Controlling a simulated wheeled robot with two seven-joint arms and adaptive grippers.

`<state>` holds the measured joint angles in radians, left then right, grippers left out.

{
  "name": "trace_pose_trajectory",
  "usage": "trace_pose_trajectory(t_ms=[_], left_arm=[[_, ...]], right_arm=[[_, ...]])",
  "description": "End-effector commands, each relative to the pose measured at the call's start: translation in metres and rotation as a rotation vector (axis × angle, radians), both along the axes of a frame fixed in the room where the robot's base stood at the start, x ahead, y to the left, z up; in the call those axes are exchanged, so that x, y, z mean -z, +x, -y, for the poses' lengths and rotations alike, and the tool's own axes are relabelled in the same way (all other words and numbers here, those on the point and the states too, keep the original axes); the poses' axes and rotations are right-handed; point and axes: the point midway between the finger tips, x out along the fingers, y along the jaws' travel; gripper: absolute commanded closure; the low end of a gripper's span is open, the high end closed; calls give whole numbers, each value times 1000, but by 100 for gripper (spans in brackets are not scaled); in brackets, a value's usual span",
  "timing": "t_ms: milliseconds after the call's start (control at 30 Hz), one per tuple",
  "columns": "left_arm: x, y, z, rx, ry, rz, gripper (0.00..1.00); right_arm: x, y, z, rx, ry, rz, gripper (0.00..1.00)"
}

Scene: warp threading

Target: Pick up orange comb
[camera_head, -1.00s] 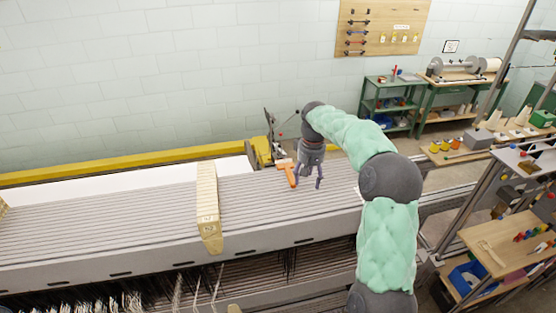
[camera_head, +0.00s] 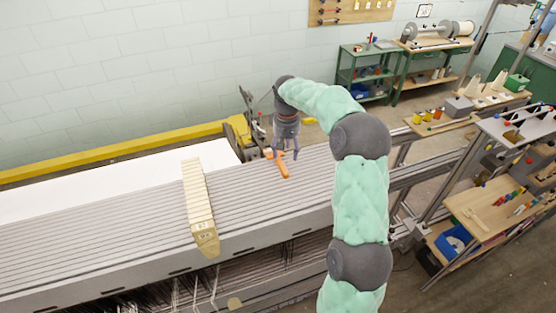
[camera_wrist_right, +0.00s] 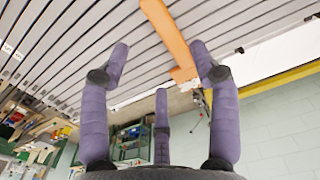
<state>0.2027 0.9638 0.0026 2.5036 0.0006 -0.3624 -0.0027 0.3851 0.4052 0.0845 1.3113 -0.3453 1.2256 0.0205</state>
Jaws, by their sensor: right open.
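The orange comb (camera_head: 283,168) lies on the grey ribbed loom bed, near its back edge. It also shows in the right wrist view (camera_wrist_right: 170,38), running from the top edge down to a crosspiece between the fingers. My right gripper (camera_head: 286,156) is open and empty, with its purple fingers pointing down around the comb's far end in the head view. In the right wrist view my right gripper (camera_wrist_right: 160,62) has two fingers spread on either side of the comb and a third finger below. Contact with the comb cannot be told. My left gripper is not in view.
A pale wooden bar (camera_head: 198,205) lies across the grey loom bed (camera_head: 100,220) to the left. A dark metal fixture (camera_head: 247,120) stands behind the comb, by a yellow beam (camera_head: 120,152). Green work tables (camera_head: 368,72) stand at the back right. The bed around the comb is clear.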

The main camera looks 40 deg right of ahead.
Motion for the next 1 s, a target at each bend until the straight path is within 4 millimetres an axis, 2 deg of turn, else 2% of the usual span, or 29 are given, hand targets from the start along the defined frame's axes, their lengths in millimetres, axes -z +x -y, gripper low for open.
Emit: trace_pose_trajectory(t_ms=[267, 500, 600, 867, 967, 1000], left_arm=[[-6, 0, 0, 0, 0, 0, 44], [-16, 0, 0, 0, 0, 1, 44], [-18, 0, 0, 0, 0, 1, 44], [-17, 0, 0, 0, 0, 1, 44], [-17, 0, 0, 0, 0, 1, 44], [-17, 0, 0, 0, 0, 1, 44]], right_arm=[[19, 1, -3, 0, 2, -3, 38], [51, 4, -6, 1, 2, -2, 38], [59, 5, -6, 0, 1, 0, 38], [62, 5, -6, 0, 1, 1, 38], [62, 5, -6, 0, 1, 1, 63], [61, 5, -6, 0, 1, 1, 75]])
